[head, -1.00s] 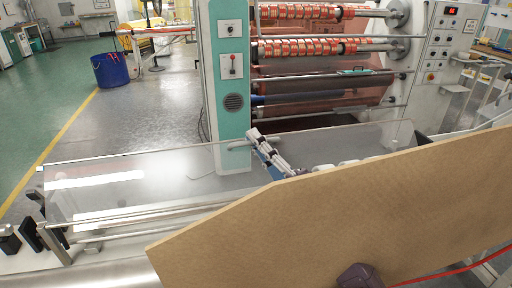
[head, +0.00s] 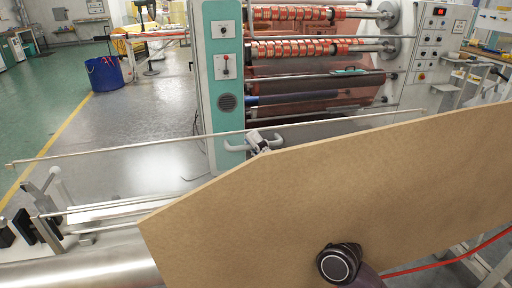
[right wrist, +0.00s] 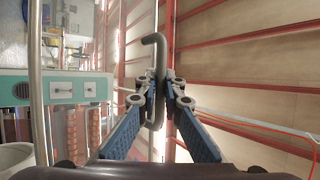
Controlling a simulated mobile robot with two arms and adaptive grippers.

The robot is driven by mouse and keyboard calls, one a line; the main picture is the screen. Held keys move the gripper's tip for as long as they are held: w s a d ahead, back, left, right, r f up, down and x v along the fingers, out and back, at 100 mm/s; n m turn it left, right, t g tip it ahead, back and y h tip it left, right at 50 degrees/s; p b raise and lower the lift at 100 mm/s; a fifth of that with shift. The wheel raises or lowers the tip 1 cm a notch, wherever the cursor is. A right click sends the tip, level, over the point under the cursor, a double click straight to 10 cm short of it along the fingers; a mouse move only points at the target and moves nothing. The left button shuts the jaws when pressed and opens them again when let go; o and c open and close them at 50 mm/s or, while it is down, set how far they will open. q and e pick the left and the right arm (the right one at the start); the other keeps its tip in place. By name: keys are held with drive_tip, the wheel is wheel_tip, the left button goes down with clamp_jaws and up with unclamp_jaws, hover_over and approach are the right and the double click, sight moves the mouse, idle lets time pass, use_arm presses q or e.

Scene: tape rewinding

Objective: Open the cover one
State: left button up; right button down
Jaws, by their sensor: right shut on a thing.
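The clear cover (head: 130,147) shows in the head view as a thin, nearly edge-on strip, running from the far left to the right above the machine's front. Its grey bar handle (head: 236,147) is near the middle. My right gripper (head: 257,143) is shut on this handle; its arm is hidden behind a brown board. In the right wrist view the handle (right wrist: 160,50) runs between the two blue-padded fingers of the right gripper (right wrist: 165,85), which close on it from both sides. My left gripper is not in view.
The large brown board (head: 330,190) blocks much of the lower right of the head view. Metal rollers (head: 90,275) lie at lower left. The teal and white machine column (head: 222,90) and rolls of red tape (head: 300,48) stand behind the cover.

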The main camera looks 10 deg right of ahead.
drive_tip(key=shift+s+f+b, duration=0.2)
drive_tip(key=shift+s+b, duration=0.1)
drive_tip(key=shift+s, duration=0.2)
drive_tip(key=c, duration=2.3)
unclamp_jaws()
drive_tip(key=v, duration=1.2)
drive_tip(key=shift+s, duration=0.1)
